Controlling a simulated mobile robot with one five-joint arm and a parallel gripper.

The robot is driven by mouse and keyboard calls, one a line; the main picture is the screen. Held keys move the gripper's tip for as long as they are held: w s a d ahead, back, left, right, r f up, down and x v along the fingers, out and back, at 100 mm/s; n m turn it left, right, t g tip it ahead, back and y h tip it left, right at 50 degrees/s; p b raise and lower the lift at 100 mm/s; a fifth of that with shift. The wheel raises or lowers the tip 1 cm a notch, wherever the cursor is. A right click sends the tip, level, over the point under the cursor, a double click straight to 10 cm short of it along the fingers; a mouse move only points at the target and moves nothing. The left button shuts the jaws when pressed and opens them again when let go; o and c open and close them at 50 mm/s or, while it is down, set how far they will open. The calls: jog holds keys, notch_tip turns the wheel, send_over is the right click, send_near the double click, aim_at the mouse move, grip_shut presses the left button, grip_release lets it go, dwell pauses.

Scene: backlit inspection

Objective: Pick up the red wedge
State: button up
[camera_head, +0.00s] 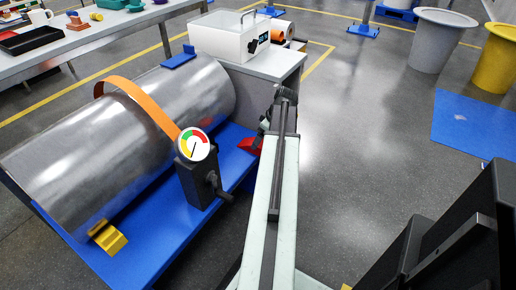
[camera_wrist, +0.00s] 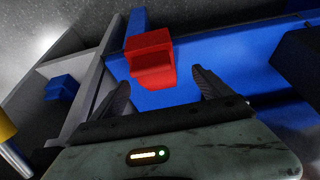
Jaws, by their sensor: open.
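The red wedge (camera_wrist: 150,55) lies on a blue surface in the wrist view, just ahead of my gripper (camera_wrist: 160,80) and roughly between its two fingertips. The fingers are spread apart with nothing held; I cannot tell whether the tips reach past the wedge's sides. In the head view the red wedge (camera_head: 249,146) shows at the right edge of the blue platform (camera_head: 150,245), partly hidden by my arm. My gripper's end is hard to make out there.
A large metal cylinder (camera_head: 120,140) with an orange strap lies on the platform. A dial gauge (camera_head: 193,146) on a dark block stands left of my arm. A yellow wedge (camera_head: 108,238) sits at the cylinder's near end. A white box (camera_head: 228,37) stands on a table behind.

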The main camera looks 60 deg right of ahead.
jog(key=b+x, duration=0.1)
jog(key=x, duration=0.1)
jog(key=b+x, duration=0.4)
jog(key=shift+d+f, duration=0.2)
jog(key=shift+d, duration=0.2)
jog(key=shift+r, duration=0.2)
jog(key=c, duration=1.8)
jog(key=shift+r+p, duration=0.1)
jog(key=shift+p, duration=0.2)
